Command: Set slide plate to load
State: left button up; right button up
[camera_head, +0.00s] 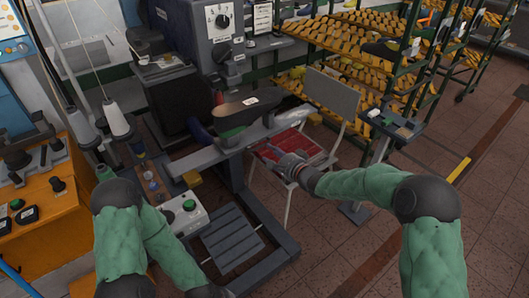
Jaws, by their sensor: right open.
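The grey slide plate (206,160) appears to be the long horizontal bar on the machine in the middle of the head view. A dark shoe-shaped piece with a white label (250,101) and a green edge lies over the bar's middle. My right gripper (268,156) is open, at the front right of the bar, in front of a red seat. I cannot tell whether it touches anything. My left arm comes down at the left, and its gripper is out of view below the bottom edge.
A chair with a red seat (304,147) stands behind my right gripper. A control box with a green button (189,205) and a ribbed pedal plate (231,238) are lower down. Racks of yellow shoe lasts (370,62) fill the back.

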aim_at(251, 137)
jog(key=shift+b+x, duration=0.7)
jog(key=shift+x, duration=1.9)
grip_shut()
